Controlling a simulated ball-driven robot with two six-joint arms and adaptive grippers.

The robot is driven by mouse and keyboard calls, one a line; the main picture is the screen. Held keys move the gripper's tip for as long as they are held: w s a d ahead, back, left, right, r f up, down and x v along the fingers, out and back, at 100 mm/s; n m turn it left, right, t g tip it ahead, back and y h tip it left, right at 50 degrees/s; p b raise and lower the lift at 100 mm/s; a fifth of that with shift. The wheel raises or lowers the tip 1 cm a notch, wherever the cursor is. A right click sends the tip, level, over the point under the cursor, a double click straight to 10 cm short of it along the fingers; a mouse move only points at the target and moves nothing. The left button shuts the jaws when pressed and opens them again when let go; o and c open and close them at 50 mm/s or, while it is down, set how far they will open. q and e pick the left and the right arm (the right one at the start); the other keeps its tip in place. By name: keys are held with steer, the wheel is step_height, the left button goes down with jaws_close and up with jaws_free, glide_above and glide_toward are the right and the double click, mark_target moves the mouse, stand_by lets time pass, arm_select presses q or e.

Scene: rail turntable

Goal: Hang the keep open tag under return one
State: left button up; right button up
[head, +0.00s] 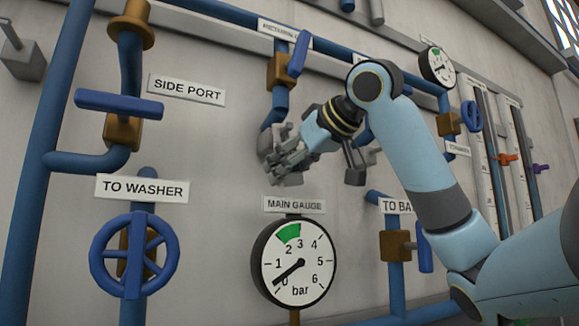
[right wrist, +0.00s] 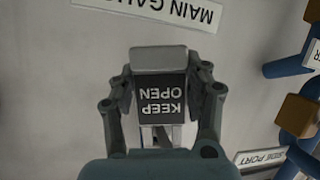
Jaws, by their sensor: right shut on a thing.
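My right gripper (head: 278,168) is in front of the wall, above the main gauge label, left of its forearm. In the right wrist view it is shut on the dark keep open tag (right wrist: 161,100), whose white letters appear upside down between the fingers (right wrist: 161,88). A pale grey block shows at the tag's far end. The tag is hard to make out in the head view. The return label (head: 285,34) is high on the wall, its right end covered by a blue lever (head: 299,53) on a brass valve (head: 281,70). My left gripper is out of view.
The main gauge (head: 295,262) stands below the gripper. The side port label (head: 186,90) and its blue lever (head: 119,104) are to the left, above a blue handwheel (head: 134,256). Blue pipes line the wall. Bare wall lies left of the gripper.

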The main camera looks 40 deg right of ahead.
stand_by(0.3)
steer(key=o, duration=1)
steer(key=v, duration=1.2)
steer(key=shift+f, duration=0.1)
